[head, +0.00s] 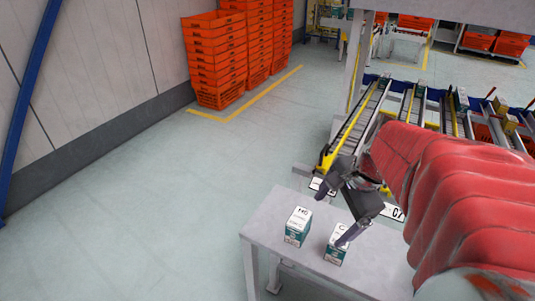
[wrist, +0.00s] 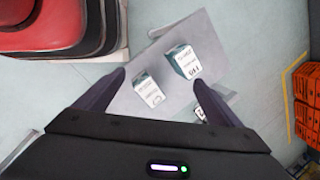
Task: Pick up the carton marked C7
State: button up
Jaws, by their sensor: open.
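The carton marked with a C (head: 336,250) stands upright on the grey table. My gripper's finger hides the rest of its mark in the head view. In the wrist view this carton (wrist: 148,90) lies within the span between the fingers, nearer the left one. A second green and white carton, marked M0 or similar (head: 298,227), stands to its left; in the wrist view it is the upper right one (wrist: 184,62). My gripper (head: 332,216) is open and empty above the table; it also shows in the wrist view (wrist: 161,76).
The grey table (head: 266,218) is otherwise largely bare where it shows. Roller conveyors (head: 356,122) with marked plates, one reading C7 or similar (head: 393,212), end just behind it. Orange tote stacks (head: 216,65) stand by the wall. The floor at left is clear.

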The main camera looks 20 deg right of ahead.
jog(key=s+d+f+m, duration=0.1)
jog(key=d+m, duration=0.3)
jog(key=d, duration=0.1)
jog(key=s+d+f+m+y, duration=0.1)
jog(key=d+f+m, duration=0.1)
jog(key=d+m, duration=0.2)
jog(key=shift+s+d+f+m+t, duration=0.25)
jog(key=shift+s+d+m+t, duration=0.15)
jog(key=shift+m, duration=0.4)
jog(key=shift+w+f, duration=0.1)
jog(key=shift+x, duration=4.2)
jog(key=shift+a+f, duration=0.1)
jog(key=shift+a, duration=0.1)
jog(key=shift+x, duration=2.5)
jog(key=shift+c, duration=0.2)
jog(key=c, duration=1.3)
